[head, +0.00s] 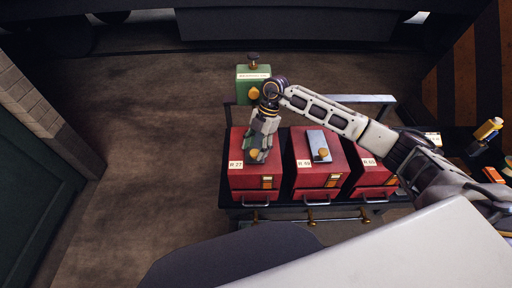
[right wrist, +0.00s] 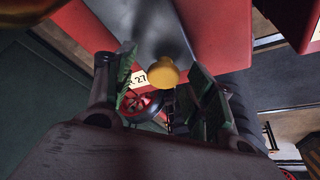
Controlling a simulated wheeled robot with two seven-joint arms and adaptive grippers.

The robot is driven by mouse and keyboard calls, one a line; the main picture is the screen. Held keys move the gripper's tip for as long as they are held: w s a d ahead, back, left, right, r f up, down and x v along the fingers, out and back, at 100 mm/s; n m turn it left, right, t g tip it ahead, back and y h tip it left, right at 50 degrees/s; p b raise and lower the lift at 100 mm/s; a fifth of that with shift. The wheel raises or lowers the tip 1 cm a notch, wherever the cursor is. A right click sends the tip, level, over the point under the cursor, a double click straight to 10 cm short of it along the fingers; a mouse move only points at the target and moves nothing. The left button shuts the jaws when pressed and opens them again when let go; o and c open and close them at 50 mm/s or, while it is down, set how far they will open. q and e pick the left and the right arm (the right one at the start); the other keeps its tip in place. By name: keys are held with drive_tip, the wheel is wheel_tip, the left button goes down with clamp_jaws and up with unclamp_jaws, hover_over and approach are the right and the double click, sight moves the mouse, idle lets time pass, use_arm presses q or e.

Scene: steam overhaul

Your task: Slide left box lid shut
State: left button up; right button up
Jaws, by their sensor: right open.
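The left box (head: 236,172) is red with an R 27 label and stands at the left of a row of red boxes. Its top is mostly hidden by my right gripper (head: 258,155) in the head view. In the right wrist view, the grey sliding lid (right wrist: 155,30) lies on the red box (right wrist: 222,35), with a yellow knob (right wrist: 163,72) on it. My right gripper (right wrist: 165,95) is open, its two green-padded fingers on either side of the knob. I cannot tell whether they touch it. How far the lid is open is hidden. My left gripper is not in view.
The middle red box (head: 300,172) has a grey lid (head: 319,142) with a yellow knob. Another red box (head: 374,177) stands right of it, partly under my arm. A green can (head: 246,82) stands behind the left box. The floor (head: 140,150) at left is clear.

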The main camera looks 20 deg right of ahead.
drive_tip(key=shift+r, duration=0.15)
drive_tip(key=v, duration=1.1)
drive_tip(key=shift+d+r, duration=0.2)
drive_tip(key=shift+r, duration=0.1)
idle(0.4)
